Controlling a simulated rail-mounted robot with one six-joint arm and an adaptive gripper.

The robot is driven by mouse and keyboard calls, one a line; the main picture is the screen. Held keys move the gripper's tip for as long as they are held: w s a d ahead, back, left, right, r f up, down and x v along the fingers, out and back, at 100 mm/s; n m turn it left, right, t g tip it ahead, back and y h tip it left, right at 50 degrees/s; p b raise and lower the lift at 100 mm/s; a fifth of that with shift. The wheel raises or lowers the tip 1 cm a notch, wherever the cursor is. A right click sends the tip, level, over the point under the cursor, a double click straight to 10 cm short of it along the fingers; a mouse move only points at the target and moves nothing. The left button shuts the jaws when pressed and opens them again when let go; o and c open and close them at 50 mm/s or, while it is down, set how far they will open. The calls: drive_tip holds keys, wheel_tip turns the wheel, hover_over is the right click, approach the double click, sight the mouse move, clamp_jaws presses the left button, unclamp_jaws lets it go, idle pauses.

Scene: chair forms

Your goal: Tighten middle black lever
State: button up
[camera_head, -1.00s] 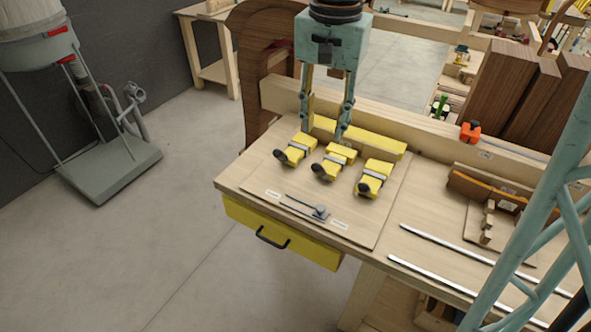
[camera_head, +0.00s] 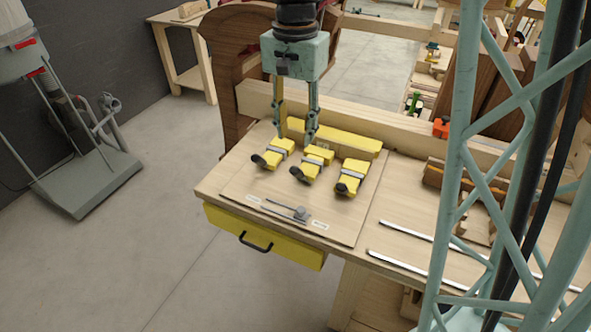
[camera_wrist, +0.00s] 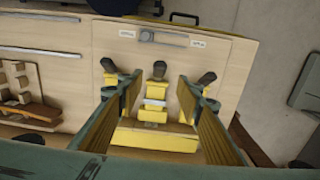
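Three yellow clamps with black-tipped levers stand in a row on a wooden board. The middle black lever (camera_head: 298,174) points toward the front edge, and its yellow clamp (camera_head: 318,155) is behind it. In the wrist view the middle lever (camera_wrist: 159,69) appears between my fingers, beyond their tips. The left clamp's lever (camera_head: 258,160) and right clamp's lever (camera_head: 343,188) flank it in the head view. My gripper (camera_head: 296,138) is open and points down above the rear of the left and middle clamps. In the wrist view my gripper (camera_wrist: 159,85) has nothing between its fingers; contact cannot be told.
A yellow block (camera_head: 345,143) lies behind the clamps, along a wooden beam (camera_head: 390,133). A small metal slide with a grey knob (camera_head: 301,213) lies in front, between white labels. Metal rods (camera_head: 410,268) lie to the right. A yellow drawer (camera_head: 265,237) hangs under the table edge.

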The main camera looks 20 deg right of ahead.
sight(296, 177)
drive_tip(key=shift+f, duration=0.15)
drive_tip(key=shift+f+b, duration=0.45)
drive_tip(key=shift+f, duration=6.3)
drive_tip(key=shift+c, duration=0.9)
clamp_jaws()
